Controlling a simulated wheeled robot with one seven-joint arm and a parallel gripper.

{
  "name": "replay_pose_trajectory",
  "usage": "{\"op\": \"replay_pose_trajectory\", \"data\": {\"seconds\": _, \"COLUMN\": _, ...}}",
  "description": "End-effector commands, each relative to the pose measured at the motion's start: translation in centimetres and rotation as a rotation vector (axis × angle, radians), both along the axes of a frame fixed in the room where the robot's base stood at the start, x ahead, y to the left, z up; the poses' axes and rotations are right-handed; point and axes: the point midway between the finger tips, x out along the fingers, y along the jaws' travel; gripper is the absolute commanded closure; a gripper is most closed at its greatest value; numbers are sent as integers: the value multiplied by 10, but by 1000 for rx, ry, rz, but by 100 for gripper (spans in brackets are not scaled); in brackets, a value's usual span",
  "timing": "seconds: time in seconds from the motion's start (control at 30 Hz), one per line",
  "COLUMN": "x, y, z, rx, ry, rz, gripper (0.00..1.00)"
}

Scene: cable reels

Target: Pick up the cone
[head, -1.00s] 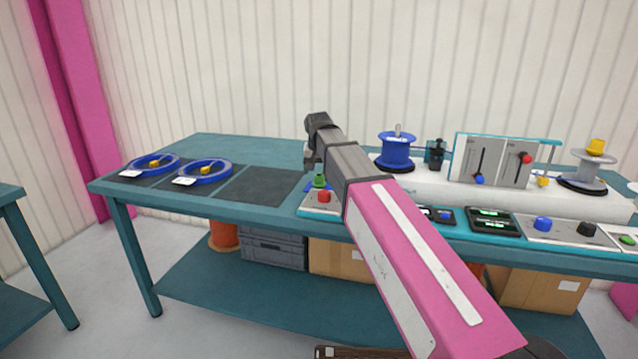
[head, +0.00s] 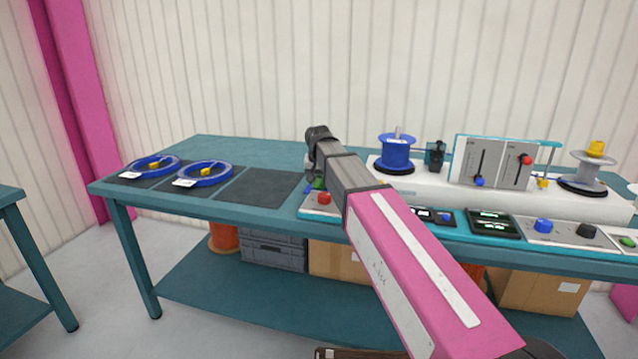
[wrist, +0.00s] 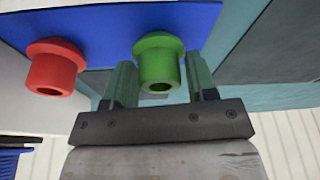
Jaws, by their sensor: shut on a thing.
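The green cone (wrist: 159,62), a flanged plug with a hole in its end, is between the fingers of my gripper (wrist: 160,75) in the wrist view. The gripper is shut on it. The cone is at the blue plate (wrist: 105,22); I cannot tell whether it still touches it. A red cone (wrist: 55,68) of like shape stands on the same plate to the left, outside the fingers. In the head view my arm hides most of this spot; only a bit of green shows (head: 318,185).
Two blue rings (head: 204,174) lie on dark mats at the table's left; a third mat (head: 256,187) is bare. A blue reel (head: 396,152), a lever panel (head: 493,162) and a grey reel with a yellow top (head: 590,170) stand to the right. Control boxes line the front.

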Motion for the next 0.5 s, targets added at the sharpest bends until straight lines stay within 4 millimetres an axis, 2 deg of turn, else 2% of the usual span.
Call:
{"op": "replay_pose_trajectory", "data": {"seconds": 0.27, "x": 0, "y": 0, "z": 11, "rx": 0, "ry": 0, "rz": 0, "gripper": 72}}
{"op": "replay_pose_trajectory", "data": {"seconds": 0.47, "x": 1, "y": 0, "z": 41, "rx": 1, "ry": -2, "rz": 0, "gripper": 72}}
{"op": "replay_pose_trajectory", "data": {"seconds": 0.5, "x": -6, "y": 4, "z": 46, "rx": 0, "ry": -1, "rz": 2, "gripper": 72}}
